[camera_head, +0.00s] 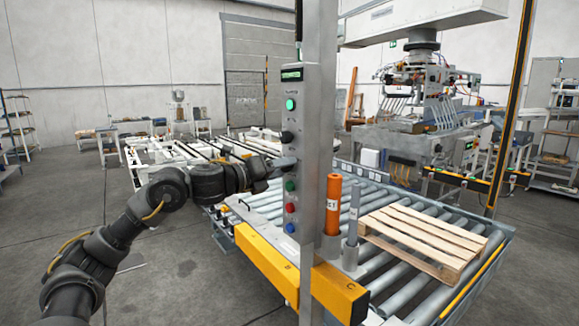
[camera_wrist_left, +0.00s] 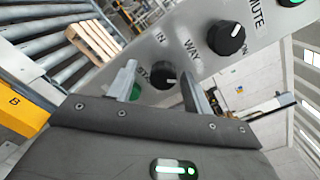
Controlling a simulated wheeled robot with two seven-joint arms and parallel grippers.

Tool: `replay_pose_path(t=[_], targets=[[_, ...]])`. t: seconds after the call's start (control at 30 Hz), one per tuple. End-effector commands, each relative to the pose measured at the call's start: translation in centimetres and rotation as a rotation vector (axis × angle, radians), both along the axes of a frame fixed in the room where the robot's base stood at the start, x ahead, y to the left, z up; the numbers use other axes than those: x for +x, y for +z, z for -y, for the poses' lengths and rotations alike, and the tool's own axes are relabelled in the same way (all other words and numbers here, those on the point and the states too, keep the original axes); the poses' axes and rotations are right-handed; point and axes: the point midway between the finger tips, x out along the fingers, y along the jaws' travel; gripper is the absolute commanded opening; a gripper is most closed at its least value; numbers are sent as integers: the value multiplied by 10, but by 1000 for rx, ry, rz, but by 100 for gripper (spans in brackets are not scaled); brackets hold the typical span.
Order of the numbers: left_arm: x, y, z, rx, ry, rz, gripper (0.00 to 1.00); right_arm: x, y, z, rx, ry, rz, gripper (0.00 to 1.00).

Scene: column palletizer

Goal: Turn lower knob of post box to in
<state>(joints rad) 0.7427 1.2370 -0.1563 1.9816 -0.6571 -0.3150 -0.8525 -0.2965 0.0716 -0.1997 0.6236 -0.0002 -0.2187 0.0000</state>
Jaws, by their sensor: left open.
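The post box (camera_head: 308,150) is a grey upright panel with a column of buttons and knobs. Its lower knob (camera_wrist_left: 164,75) is black with a white mark and sits between the fingers of my left gripper (camera_wrist_left: 160,80) in the wrist view. The gripper is open, one finger on each side; I cannot tell whether they touch the knob. The label IN shows near it; I cannot tell which label the mark points to. In the head view my left gripper (camera_head: 274,165) is at the panel and partly covers that knob. My right gripper is not in view.
The upper black knob (camera_head: 287,137) and a lit green button (camera_head: 291,104) are above. Green (camera_head: 291,186), red (camera_head: 291,208) and blue (camera_head: 290,228) buttons are below. A roller conveyor (camera_head: 390,290) with a wooden pallet (camera_head: 425,235) and an orange post (camera_head: 333,205) stand behind.

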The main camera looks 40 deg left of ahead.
Motion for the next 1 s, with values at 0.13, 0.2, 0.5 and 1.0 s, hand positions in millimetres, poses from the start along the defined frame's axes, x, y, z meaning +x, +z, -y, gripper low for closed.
replay_pose_path(t=[0.13,0.2,0.5,1.0], targets=[[2,1,3,0,-4,1,50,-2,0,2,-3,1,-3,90],[3,1,4,0,-6,2,48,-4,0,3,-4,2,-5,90],[2,0,2,-1,-4,1,9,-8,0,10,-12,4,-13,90],[0,2,0,-127,0,-39,6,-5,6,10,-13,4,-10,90]])
